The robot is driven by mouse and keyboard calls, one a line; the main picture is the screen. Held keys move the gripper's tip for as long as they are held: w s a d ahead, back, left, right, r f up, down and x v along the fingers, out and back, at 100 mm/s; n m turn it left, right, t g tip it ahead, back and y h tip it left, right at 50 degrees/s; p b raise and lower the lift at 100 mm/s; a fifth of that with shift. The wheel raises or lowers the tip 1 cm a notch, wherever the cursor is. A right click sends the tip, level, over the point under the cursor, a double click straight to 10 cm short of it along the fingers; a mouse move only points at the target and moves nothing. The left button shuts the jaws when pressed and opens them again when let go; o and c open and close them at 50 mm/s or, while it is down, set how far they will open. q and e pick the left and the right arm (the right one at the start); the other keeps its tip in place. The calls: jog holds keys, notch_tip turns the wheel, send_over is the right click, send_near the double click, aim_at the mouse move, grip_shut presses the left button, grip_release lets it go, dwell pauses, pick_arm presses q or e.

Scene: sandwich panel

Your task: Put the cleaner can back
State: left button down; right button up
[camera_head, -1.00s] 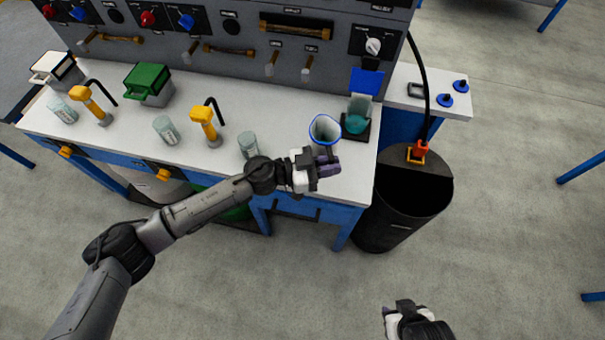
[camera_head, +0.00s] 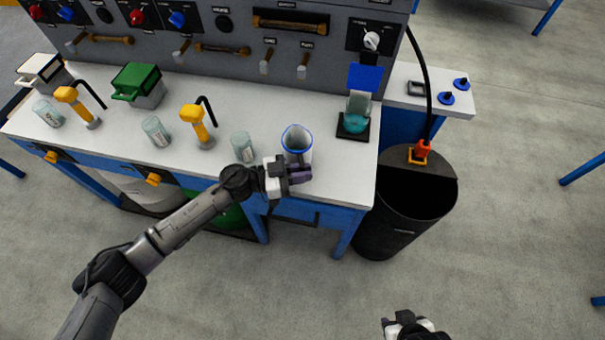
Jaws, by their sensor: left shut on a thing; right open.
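The cleaner can, which I take to be the grey open-topped can with a blue rim (camera_head: 297,140), is over the front right part of the white bench top (camera_head: 335,172). My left gripper (camera_head: 296,177) is at the near side of this can and shut on it. The fingers partly hide its lower part, and I cannot tell whether its base touches the bench. My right gripper (camera_head: 408,325) is open and empty at the bottom edge, over the floor, far from the bench.
A clear jar (camera_head: 243,148) stands just left of the can. A dispenser with teal liquid (camera_head: 356,122) stands on a black base behind right. Yellow-handled tools (camera_head: 195,120) and a green-lidded box (camera_head: 139,85) are further left. A black bin (camera_head: 400,215) stands right of the bench.

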pick_arm(q)
jog(key=shift+f, duration=0.2)
jog(key=c, duration=1.2)
grip_release()
jog(key=shift+o, duration=0.2)
jog(key=shift+r, duration=0.1)
jog(key=shift+a, duration=0.25)
jog(key=p+v, duration=0.2)
jog(key=v, duration=0.9)
jog(key=shift+a, duration=0.2)
jog(key=shift+s, duration=0.1)
